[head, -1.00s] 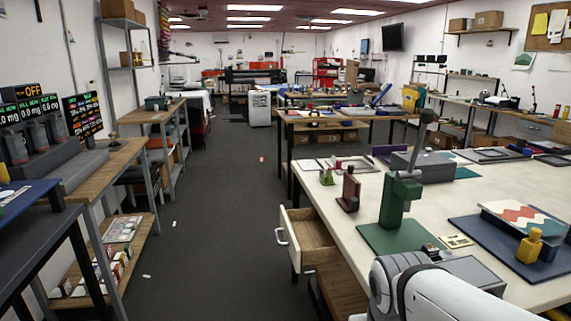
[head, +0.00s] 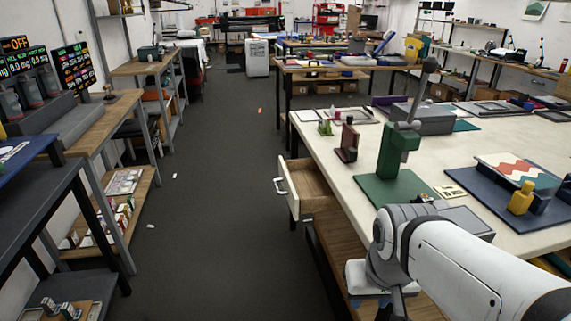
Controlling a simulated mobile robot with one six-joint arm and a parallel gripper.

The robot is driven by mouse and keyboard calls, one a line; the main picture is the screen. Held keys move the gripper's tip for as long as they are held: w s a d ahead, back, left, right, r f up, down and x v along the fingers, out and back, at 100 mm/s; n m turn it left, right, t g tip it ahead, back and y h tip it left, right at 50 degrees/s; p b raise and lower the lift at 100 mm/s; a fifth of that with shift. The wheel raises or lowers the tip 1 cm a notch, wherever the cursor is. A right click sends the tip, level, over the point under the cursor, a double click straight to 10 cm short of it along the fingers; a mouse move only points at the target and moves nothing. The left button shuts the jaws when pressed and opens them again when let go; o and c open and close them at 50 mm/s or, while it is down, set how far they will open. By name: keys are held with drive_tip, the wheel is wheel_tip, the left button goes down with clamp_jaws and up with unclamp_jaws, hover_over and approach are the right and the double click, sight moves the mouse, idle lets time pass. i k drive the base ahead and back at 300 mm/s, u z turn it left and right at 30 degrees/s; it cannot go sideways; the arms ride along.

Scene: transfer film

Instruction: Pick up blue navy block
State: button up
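A dark navy block-like piece (head: 541,201) shows at the right of the head view, under the edge of a patterned red, white and teal board (head: 515,169). It is partly covered, and I cannot tell for sure that it is the navy block. It is on a flat navy mat (head: 478,196) on the white worktable (head: 330,150), beside a yellow piece (head: 521,198). My white arm reaches in from the lower right, in front of the table's near edge. My gripper's fingertips do not show.
A green press (head: 392,165) stands upright on the table's near left part. A drawer (head: 310,185) is open at the table's left side and juts into the aisle. A shelf unit (head: 130,190) lines the left.

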sight(423, 198)
drive_tip(key=u, duration=2.2)
drive_tip(key=k, duration=1.25)
drive_tip(key=z, duration=1.7)
drive_tip(key=i, duration=0.85)
drive_tip(key=z, duration=0.05)
